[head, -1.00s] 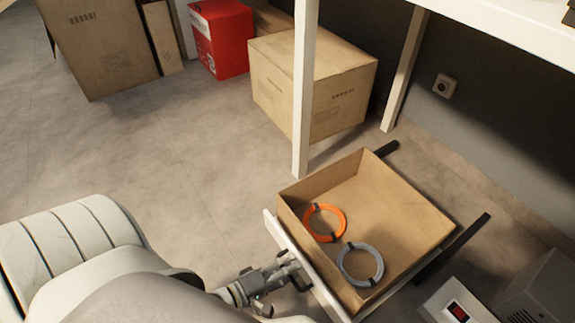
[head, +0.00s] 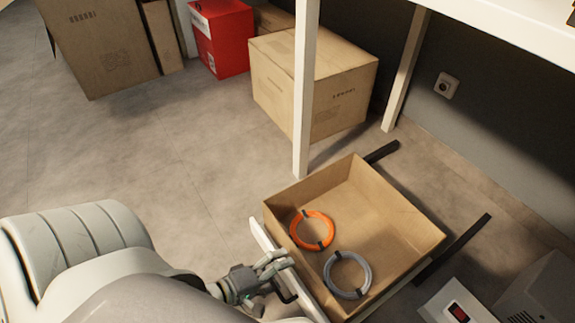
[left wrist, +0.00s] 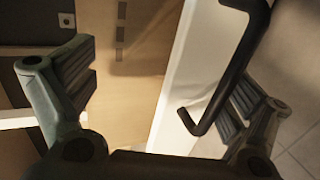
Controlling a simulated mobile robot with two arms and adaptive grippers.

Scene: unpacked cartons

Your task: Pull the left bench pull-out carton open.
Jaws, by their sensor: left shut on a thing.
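The left bench pull-out carton (head: 375,225) is an open cardboard box with a white front panel (head: 263,235), drawn out on dark rails under the bench. An orange ring (head: 315,241) and a grey ring (head: 347,291) with dark bands lie inside. My left gripper (head: 280,269) is at the front panel, shut on its black handle (head: 288,292). In the left wrist view the black handle (left wrist: 238,75) runs beside the right-hand finger of my left gripper (left wrist: 165,92), along the white panel. The exact finger contact is partly hidden. My right gripper is not in view.
A white bench leg (head: 303,100) stands just beyond the carton. A closed carton (head: 290,75) and a red box (head: 221,40) stand farther back. A grey device with a red switch (head: 458,312) is at the lower right. The floor at left is clear.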

